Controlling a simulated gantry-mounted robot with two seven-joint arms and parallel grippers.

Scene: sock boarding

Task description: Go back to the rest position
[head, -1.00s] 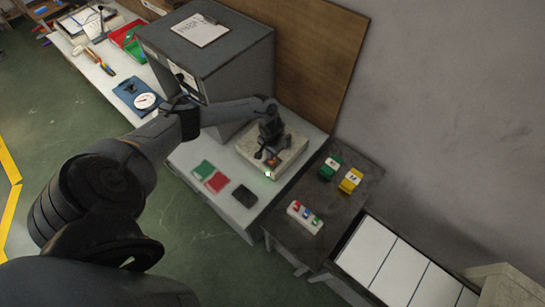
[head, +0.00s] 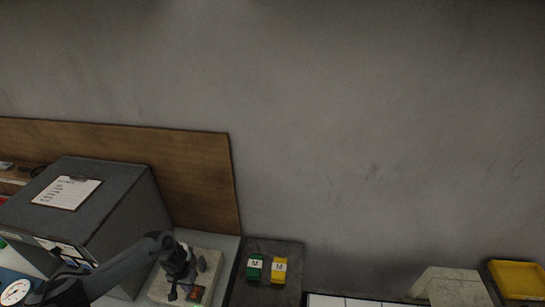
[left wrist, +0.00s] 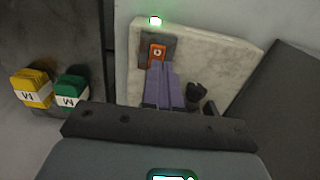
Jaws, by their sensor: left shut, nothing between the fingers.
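My left gripper (head: 173,290) is over the pale box (head: 204,259) at the lower left of the head view. In the left wrist view its two fingers (left wrist: 160,67) lie together, shut and empty. Their tips are just below an orange button or display (left wrist: 158,52) on the pale box (left wrist: 225,45); whether they touch it I cannot tell. The orange part also shows in the head view (head: 194,293). My right gripper is in neither view.
A grey cabinet with a clipboard (head: 68,192) on top stands left of the arm. A yellow bin (head: 518,277) is at far right. The grey wall fills the upper view.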

